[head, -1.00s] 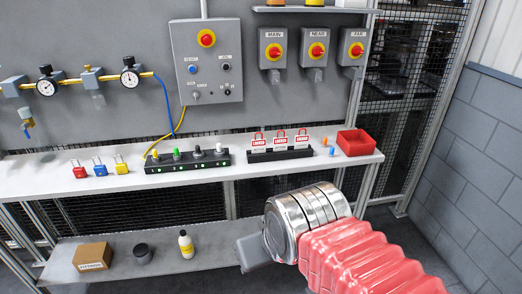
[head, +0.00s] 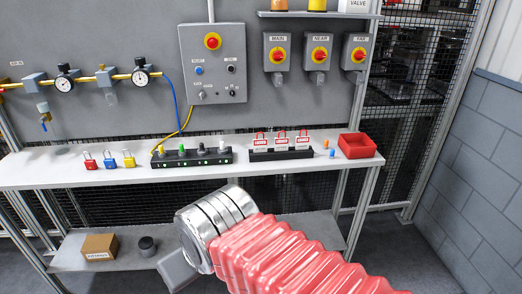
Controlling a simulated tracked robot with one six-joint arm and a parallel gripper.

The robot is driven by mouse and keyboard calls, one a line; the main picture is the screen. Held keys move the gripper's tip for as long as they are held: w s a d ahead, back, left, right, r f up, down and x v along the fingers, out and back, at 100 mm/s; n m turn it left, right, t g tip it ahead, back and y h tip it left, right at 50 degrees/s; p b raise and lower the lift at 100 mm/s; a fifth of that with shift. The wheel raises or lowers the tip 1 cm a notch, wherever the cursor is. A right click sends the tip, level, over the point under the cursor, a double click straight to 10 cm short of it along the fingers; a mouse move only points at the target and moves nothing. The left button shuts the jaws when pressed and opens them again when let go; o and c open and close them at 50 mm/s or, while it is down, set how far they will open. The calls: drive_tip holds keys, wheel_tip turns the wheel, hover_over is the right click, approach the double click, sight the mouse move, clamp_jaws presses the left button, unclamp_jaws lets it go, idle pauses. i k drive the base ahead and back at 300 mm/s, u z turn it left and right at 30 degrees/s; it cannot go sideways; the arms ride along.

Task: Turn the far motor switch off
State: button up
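The far motor switch (head: 358,54) is the rightmost of three grey boxes on the panel, labelled FAR, with a red knob on a yellow plate. The near switch (head: 319,54) and the main switch (head: 277,54) are to its left and look alike. The exact angle of each knob is too small to read. My arm, with a red ribbed sleeve and silver wrist, reaches in from the lower right. The grey end part of my gripper (head: 176,271) shows at the bottom, below the bench and well away from the switches. Its fingers are not visible.
The white bench (head: 60,175) carries red, blue and yellow padlocks (head: 110,161), a black rack with lights (head: 192,158), a tag holder (head: 282,153) and a red bin (head: 357,146) below the switches. A control box (head: 213,62) is left of them. Shelf (head: 315,15) is above.

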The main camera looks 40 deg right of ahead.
sight(359, 54)
drive_tip(key=u, duration=1.7)
drive_tip(key=k, duration=1.2)
drive_tip(key=z, duration=1.85)
